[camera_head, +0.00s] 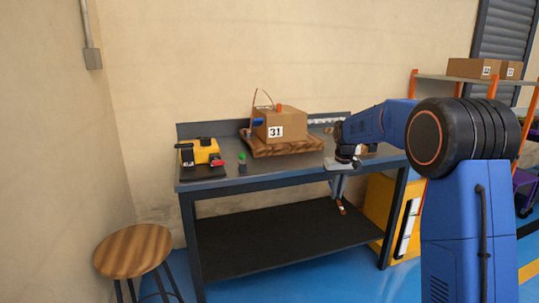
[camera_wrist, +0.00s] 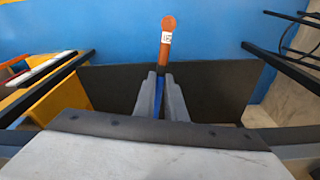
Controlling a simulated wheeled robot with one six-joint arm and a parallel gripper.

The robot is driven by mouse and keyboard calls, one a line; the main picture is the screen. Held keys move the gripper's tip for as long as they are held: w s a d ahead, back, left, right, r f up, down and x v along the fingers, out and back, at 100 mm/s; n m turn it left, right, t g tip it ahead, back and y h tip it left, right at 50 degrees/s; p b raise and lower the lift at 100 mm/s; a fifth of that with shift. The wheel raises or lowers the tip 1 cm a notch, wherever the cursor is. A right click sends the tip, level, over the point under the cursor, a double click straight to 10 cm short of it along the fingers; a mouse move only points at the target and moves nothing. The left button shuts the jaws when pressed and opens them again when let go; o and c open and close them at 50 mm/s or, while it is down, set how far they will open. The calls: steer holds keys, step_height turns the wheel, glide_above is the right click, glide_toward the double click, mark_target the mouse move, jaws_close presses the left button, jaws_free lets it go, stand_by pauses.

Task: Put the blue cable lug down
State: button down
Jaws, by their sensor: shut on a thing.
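The blue cable lug (camera_wrist: 168,38) is between the jaws of my gripper (camera_wrist: 164,74). Its copper-orange end with a small white label sticks out past the fingertips, and a strip of blue shows between the fingers. In the head view my gripper (camera_head: 337,187) hangs pointing down at the front right edge of the workbench (camera_head: 260,178), with the lug's orange end (camera_head: 341,208) lowest. The lug appears clear of any surface, over or in front of the lower shelf (camera_head: 285,232).
A yellow-and-black device (camera_head: 203,151) and a small green-topped item (camera_head: 242,163) stand on the bench's left. A carton marked 31 (camera_head: 283,122) sits on a wooden board (camera_head: 290,147). The bench's front middle is clear. A yellow cabinet (camera_head: 377,207) and wooden stool (camera_head: 133,250) flank it.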

steer(key=w+d+f+m, duration=0.1)
steer(key=w+f, duration=0.4)
steer(key=f, duration=0.4)
steer(key=w+d+f, duration=0.2)
steer(key=w+f, duration=0.4)
steer(key=f, duration=0.3)
steer(key=s+f, duration=2.3)
steer(key=f, duration=0.2)
steer(key=shift+a, duration=0.3)
